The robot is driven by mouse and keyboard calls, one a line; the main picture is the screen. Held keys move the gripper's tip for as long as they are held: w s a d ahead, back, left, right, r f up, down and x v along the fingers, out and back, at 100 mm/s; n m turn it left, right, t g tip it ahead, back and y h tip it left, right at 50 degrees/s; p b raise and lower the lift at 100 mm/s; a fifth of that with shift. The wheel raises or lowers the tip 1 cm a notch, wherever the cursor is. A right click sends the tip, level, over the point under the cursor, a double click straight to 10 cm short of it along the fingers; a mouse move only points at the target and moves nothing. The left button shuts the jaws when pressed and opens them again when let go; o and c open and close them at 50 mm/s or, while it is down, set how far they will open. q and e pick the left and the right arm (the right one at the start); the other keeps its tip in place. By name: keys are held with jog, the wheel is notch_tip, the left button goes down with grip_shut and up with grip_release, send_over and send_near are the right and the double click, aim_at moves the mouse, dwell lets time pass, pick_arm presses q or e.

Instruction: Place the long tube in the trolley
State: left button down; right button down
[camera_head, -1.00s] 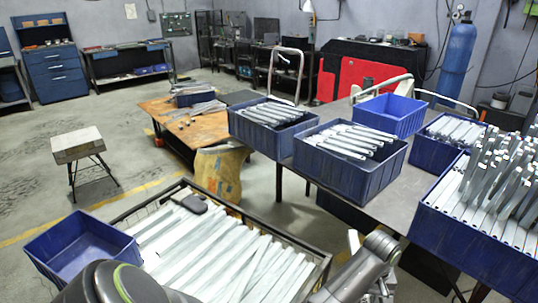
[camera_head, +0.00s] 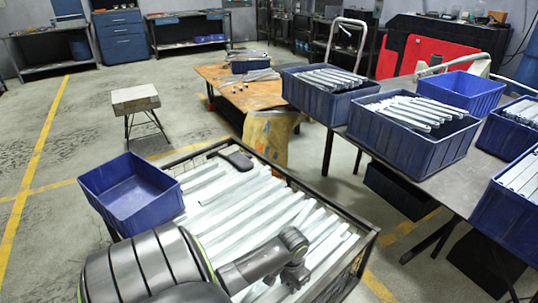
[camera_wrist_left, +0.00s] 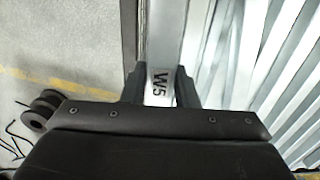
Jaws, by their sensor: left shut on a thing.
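My left gripper (camera_head: 295,276) hangs over the near right part of the trolley (camera_head: 345,212), a low dark-framed cart full of long pale metal tubes. In the left wrist view the two dark fingers of my left gripper (camera_wrist_left: 159,76) are shut on a long tube (camera_wrist_left: 165,30) marked "W5". The held tube runs away from the fingers beside a dark rail, with several pale tubes to its right. In the head view I cannot tell the held tube from the tubes in the trolley. My right gripper is not in view.
An empty blue crate (camera_head: 130,203) sits at the trolley's left end. A black object (camera_head: 236,160) lies on the tubes. A grey table (camera_head: 452,186) with several blue crates stands at the right. A stool (camera_head: 135,99) and open floor lie beyond.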

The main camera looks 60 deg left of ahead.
pick_arm(q)
notch_tip(320, 180, down, 9)
jog(key=shift+f+b, duration=0.1)
jog(key=shift+b, duration=0.7)
jog(key=shift+f, duration=0.1)
jog(key=c, duration=1.4)
grip_release()
notch_tip(320, 180, up, 12)
jog(key=shift+r+p, duration=0.1)
jog(key=shift+p, duration=1.1)
jog(key=shift+s+d, duration=0.1)
